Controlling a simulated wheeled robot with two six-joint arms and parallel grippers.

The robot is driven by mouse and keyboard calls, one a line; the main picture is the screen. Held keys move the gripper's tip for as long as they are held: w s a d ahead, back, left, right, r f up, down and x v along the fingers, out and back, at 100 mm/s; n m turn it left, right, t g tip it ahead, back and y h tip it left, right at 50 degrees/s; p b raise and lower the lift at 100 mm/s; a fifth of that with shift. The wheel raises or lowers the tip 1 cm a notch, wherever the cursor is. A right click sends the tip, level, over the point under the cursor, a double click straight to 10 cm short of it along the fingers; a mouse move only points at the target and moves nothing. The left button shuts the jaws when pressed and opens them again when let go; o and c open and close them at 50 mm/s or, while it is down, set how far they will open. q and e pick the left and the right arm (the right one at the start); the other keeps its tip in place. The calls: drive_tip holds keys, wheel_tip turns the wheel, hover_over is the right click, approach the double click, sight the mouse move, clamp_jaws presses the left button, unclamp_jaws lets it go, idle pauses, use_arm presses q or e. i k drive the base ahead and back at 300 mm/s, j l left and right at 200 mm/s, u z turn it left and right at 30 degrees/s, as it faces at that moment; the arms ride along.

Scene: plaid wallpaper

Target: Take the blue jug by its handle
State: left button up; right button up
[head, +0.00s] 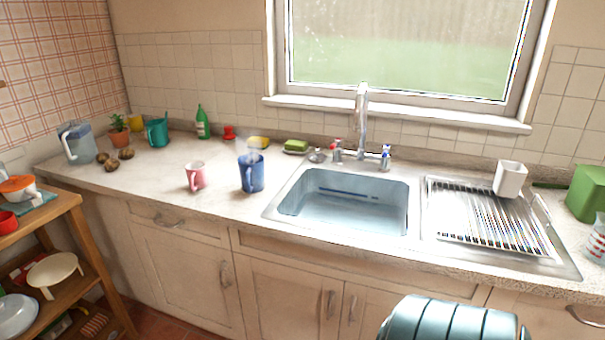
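A deep blue jug (251,173) stands upright on the counter left of the sink. Its handle is on the near side, turned towards me. Faint steam seems to rise above it. A grey-blue jug (78,144) with a pale handle on its left stands at the counter's far left end. Neither of my grippers shows in the head view.
A pink mug (195,176) stands just left of the deep blue jug. The sink (345,201) is close on its right. A plant pot (119,137), brown round items (112,164) and a green bottle (202,123) stand farther left. The counter's front strip is clear.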

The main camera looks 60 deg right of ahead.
sight(252, 176)
drive_tip(key=z, duration=1.45)
drive_tip(key=i+j, duration=0.25)
drive_tip(key=i, duration=0.15)
